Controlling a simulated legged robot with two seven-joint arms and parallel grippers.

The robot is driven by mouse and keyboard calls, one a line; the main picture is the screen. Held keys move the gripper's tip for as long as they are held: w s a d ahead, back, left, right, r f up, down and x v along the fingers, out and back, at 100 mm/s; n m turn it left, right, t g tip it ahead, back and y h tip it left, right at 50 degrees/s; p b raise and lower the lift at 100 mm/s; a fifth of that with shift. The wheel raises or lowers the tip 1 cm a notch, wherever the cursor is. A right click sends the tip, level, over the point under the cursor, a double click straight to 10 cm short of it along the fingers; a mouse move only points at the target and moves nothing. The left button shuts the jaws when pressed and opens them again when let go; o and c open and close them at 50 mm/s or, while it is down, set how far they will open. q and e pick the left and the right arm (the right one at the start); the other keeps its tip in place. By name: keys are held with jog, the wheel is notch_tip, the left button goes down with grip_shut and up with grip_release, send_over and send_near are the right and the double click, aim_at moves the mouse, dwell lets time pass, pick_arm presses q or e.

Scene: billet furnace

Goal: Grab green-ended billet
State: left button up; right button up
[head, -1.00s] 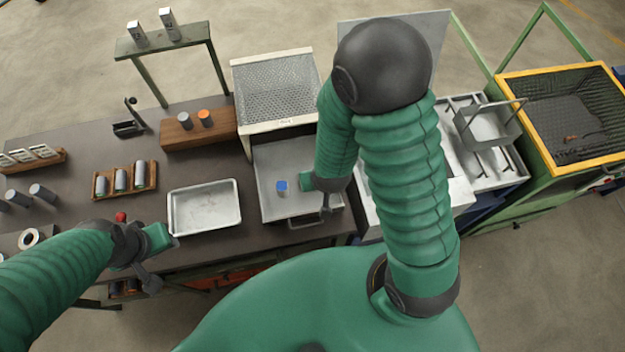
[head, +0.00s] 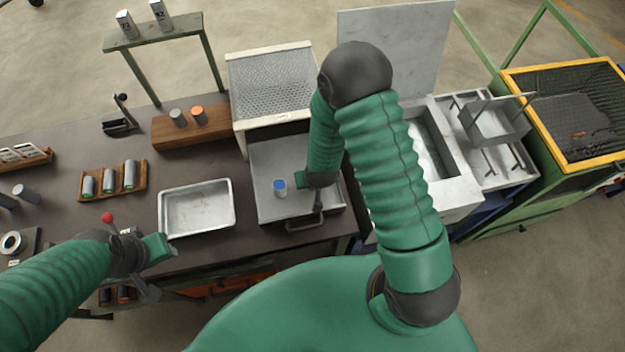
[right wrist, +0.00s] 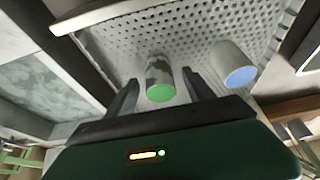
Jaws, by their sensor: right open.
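The green-ended billet (right wrist: 160,80), a grey mottled cylinder with a bright green end face, shows in the right wrist view. It stands between the two fingers of my open right gripper (right wrist: 160,76), with visible gaps on both sides. In the head view my right arm hides this billet and the fingertips. A blue-ended billet (right wrist: 236,66) stands to its right in the right wrist view; the blue-ended billet (head: 279,187) is on the grey plate in the head view. My left gripper (head: 150,270) is near the table's front edge; its fingers are unclear.
A shallow metal tray (head: 163,212) lies left of the plate (head: 262,210). A perforated guard (head: 272,85) stands behind the plate. Wooden racks (head: 82,196) hold small cylinders at left. A yellow-rimmed mesh bin (head: 520,95) is at right.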

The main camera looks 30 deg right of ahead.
jog(key=shift+w+f, duration=0.15)
jog(key=shift+f, duration=0.05)
grip_shut()
jog(key=shift+r, duration=0.1)
dwell(1.1)
